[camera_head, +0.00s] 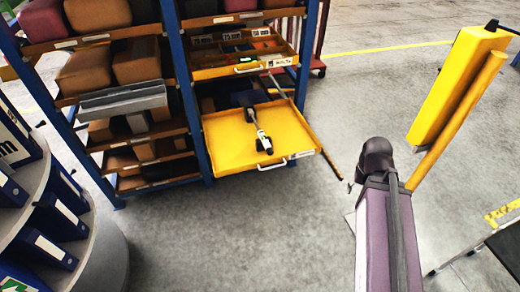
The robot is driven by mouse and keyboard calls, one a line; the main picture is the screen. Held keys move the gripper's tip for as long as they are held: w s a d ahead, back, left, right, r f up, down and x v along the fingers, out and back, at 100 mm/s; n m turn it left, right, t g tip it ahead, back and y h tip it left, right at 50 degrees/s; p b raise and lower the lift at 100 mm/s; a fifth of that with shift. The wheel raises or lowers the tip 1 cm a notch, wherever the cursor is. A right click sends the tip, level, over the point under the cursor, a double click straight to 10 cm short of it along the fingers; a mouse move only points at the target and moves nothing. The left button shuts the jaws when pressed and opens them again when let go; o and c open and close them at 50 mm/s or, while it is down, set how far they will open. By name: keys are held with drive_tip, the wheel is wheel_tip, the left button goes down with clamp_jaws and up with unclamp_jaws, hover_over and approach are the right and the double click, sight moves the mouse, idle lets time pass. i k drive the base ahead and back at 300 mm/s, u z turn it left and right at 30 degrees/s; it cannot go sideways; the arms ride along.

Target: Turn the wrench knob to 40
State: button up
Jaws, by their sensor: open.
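A small tool with dark ends and a white and green middle, which looks like the wrench (262,137), lies in the pulled-out yellow drawer (225,140) of the blue-framed rack. It lies lengthwise toward the drawer front. Its knob and any scale are too small to make out, so I cannot read a setting. I cannot make out my gripper anywhere in the head view.
Brown and dark red blocks (136,60) fill the rack's left shelves. A round stand with blue binders (60,215) is at the left. A purple-grey upright body (378,235) and a yellow box (455,85) stand at the right. Grey floor (240,230) in front of the drawer is clear.

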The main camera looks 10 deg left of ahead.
sight(270, 152)
drive_tip(key=z, duration=0.3)
drive_tip(key=i, duration=1)
drive_tip(key=u, duration=0.3)
